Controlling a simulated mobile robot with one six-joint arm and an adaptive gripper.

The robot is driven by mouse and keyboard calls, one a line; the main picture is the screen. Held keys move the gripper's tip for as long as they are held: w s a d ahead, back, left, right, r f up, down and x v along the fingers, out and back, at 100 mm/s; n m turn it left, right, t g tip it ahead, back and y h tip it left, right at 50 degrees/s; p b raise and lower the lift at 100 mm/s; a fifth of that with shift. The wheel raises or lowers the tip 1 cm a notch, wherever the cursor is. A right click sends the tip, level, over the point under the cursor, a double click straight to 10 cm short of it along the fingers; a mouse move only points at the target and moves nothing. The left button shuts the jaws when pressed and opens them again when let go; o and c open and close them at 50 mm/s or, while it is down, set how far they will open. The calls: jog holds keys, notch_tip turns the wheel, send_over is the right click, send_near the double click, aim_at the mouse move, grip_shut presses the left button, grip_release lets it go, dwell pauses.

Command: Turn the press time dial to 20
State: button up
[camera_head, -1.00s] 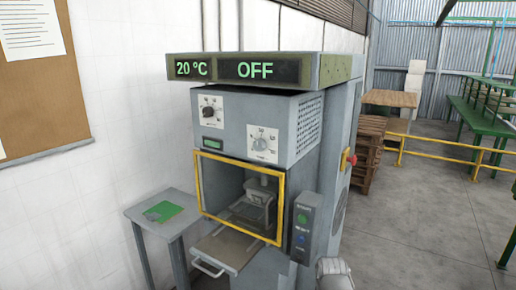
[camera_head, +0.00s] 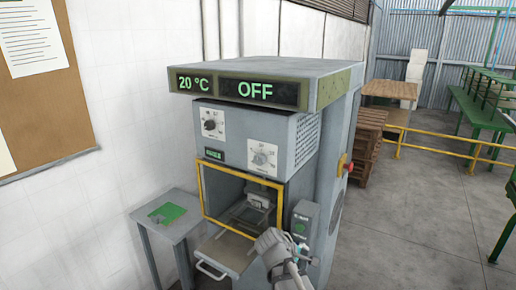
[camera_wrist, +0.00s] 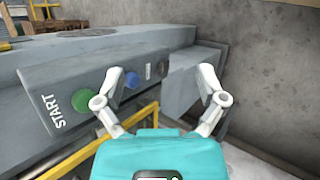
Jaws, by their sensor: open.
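The press machine (camera_head: 230,130) carries two dials on its upper front. The upper-left dial (camera_head: 210,124) has a dark knob on a white plate. The lower-right dial (camera_head: 262,157) is pale and round on a white plate with markings. The lettering is too small to tell which one sets press time. A small green readout (camera_head: 214,154) sits below the left dial; its digits are unreadable. My gripper (camera_wrist: 160,82) is open and empty, over the button box. In the head view it is low, beside the box and below the dials. No dial shows in the wrist view.
The button box (camera_wrist: 90,90) has a green START button (camera_wrist: 82,110) and a blue button (camera_wrist: 131,80). A yellow frame (camera_head: 202,190) surrounds the press opening, with a tray (camera_head: 228,250) sticking out below. A red emergency button (camera_head: 348,167) projects from the right side.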

jog(key=w+a+r+n+t+h+p, duration=0.1)
jog(key=w+a+r+n+t+p, duration=0.2)
jog(key=r, duration=0.4)
jog(key=w+a+r+n+t+h+p, duration=0.1)
jog(key=w+a+r+n+t+p, duration=0.15)
jog(key=a+r+n, duration=0.3)
jog(key=n+t+p, duration=0.6)
jog(key=n, duration=0.2)
send_near(258, 161)
jog(key=v, duration=0.4)
jog(key=shift+w+r+n+g, duration=0.15)
jog(key=shift+r+n+g, duration=0.1)
jog(key=shift+r, duration=0.15)
jog(key=x, duration=1.4)
jog(key=shift+a+f, duration=0.1)
jog(key=c, duration=1.1)
jog(key=shift+c, duration=0.2)
